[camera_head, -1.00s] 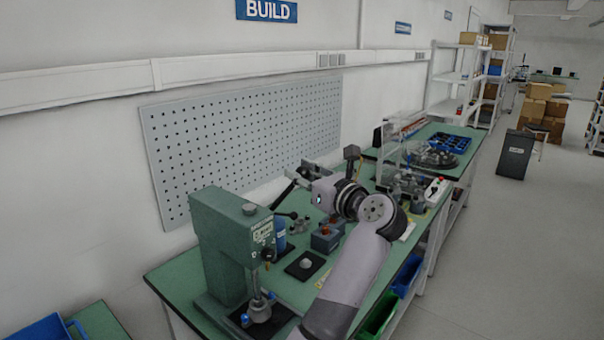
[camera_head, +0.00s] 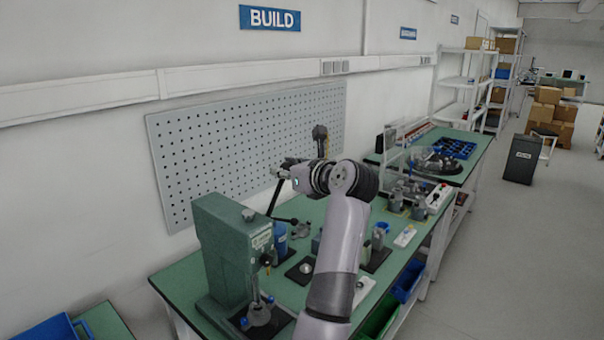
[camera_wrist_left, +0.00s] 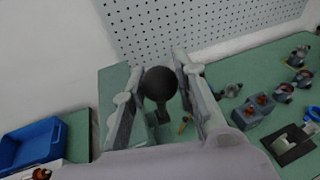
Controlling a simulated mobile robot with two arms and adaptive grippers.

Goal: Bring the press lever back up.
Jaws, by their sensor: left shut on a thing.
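The green press (camera_head: 232,250) stands at the near left end of the green bench, with its ram above a small metal part with blue bits (camera_head: 260,312) at its foot. My left gripper (camera_head: 281,173) is raised beside the press, in front of the pegboard. In the left wrist view its two grey fingers (camera_wrist_left: 160,95) are on either side of the round black knob (camera_wrist_left: 159,83) of the press lever, shut on it. A dark lever bar (camera_head: 275,198) runs steeply up from beside the press to the gripper. My right gripper is not in view.
A blue cylinder (camera_head: 280,240) stands close behind the press. Small fixtures and parts (camera_head: 380,238) stand farther along the bench, partly behind my forearm. The pegboard (camera_head: 250,140) is on the wall behind. A blue bin (camera_wrist_left: 30,142) is at the left.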

